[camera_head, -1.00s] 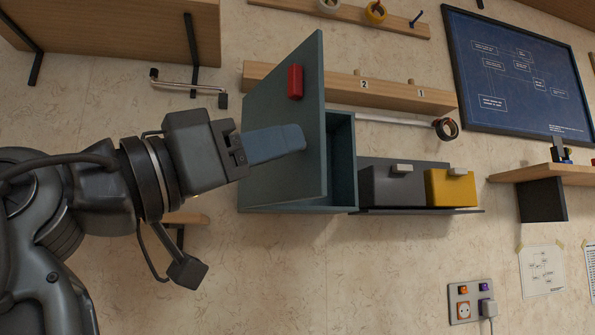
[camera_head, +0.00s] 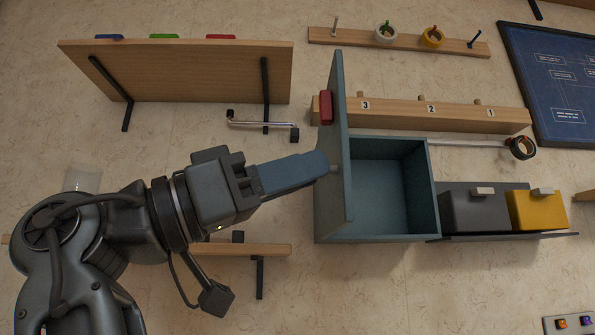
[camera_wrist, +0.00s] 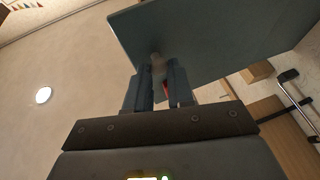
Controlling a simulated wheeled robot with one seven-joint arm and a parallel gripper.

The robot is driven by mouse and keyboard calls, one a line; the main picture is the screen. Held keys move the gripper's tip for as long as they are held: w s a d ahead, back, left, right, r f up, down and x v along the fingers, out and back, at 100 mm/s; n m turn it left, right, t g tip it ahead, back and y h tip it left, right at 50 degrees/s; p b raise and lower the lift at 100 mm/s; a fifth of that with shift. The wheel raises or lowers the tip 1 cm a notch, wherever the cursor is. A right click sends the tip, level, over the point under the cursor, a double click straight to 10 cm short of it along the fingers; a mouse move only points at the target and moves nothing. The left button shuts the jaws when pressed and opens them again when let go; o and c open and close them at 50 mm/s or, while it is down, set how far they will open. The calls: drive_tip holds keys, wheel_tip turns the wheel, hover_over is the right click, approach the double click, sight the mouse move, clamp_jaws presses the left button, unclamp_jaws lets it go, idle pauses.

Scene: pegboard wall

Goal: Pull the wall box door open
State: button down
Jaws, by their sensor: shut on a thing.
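The wall box (camera_head: 390,190) is a teal open-fronted box on the wall, and its inside looks empty. Its door (camera_head: 341,130) stands wide open at the box's left side, seen nearly edge-on. The door also fills the upper part of the wrist view (camera_wrist: 215,35). The knob shows between the blue fingers in the wrist view (camera_wrist: 157,62). The fingers partly hide it.
A wooden shelf (camera_head: 180,70) is above my arm, with a metal bar handle (camera_head: 262,123) below it. A numbered peg rail (camera_head: 400,112) runs above the box. Grey (camera_head: 475,210) and yellow (camera_head: 537,210) bins stand right of it. Bare wall lies below the box.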

drive_tip(key=shift+w+d+r, duration=0.1)
drive_tip(key=shift+w+d, duration=0.1)
drive_tip(key=shift+w, duration=0.25)
drive_tip(key=c, duration=1.2)
unclamp_jaws()
drive_tip(key=shift+w+d, duration=0.1)
drive_tip(key=shift+w, duration=0.05)
drive_tip(key=shift+o, duration=1)
drive_tip(key=v, duration=0.8)
drive_tip(key=shift+s, duration=0.2)
